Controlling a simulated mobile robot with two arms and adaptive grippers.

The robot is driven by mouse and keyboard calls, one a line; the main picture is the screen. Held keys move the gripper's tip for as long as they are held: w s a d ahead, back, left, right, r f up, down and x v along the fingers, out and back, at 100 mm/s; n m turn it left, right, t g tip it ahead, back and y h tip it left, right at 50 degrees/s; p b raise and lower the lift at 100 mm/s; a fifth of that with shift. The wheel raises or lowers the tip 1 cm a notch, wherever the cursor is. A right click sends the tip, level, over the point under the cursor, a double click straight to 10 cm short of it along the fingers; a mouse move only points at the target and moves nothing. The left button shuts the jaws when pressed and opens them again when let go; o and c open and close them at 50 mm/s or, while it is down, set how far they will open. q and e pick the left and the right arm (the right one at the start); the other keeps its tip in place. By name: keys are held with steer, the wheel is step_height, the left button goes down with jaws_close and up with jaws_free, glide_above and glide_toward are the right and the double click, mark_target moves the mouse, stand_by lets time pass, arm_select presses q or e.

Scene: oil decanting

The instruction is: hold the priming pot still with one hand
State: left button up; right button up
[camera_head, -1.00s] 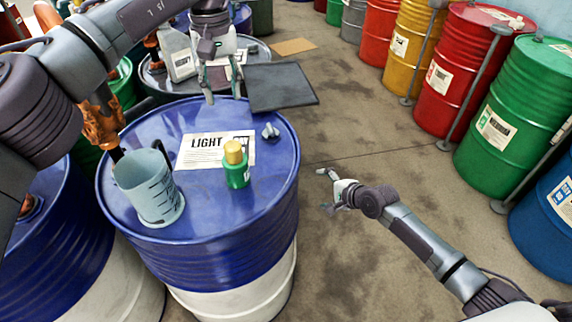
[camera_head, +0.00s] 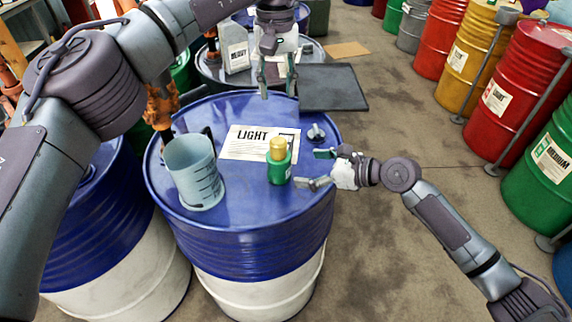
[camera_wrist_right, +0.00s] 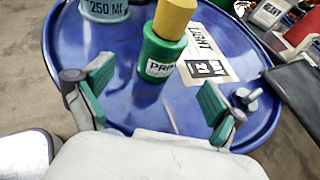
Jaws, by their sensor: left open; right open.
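The priming pot (camera_head: 279,166), a small green pot with a yellow cap, stands upright on the blue drum's lid. Its label shows in the right wrist view (camera_wrist_right: 160,62), partly readable. My right gripper (camera_head: 318,168) is open just right of the pot, fingers pointing at it. In the right wrist view the pot stands ahead, between the lines of the spread fingers and beyond their tips, apart from them. My left gripper (camera_head: 278,92) is open and empty, fingers down, above the far edge of the drum lid.
A translucent measuring jug (camera_head: 194,172) stands left of the pot on the blue drum (camera_head: 240,214). A LIGHT label (camera_head: 245,143) lies behind the pot, and a bung (camera_head: 316,133) sits behind my right gripper. A dark tray (camera_head: 333,88) is beyond. Coloured drums line the right side.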

mark_target(280, 165)
steer(key=x, duration=0.9)
steer(key=shift+c, duration=0.2)
steer(key=c, duration=1.5)
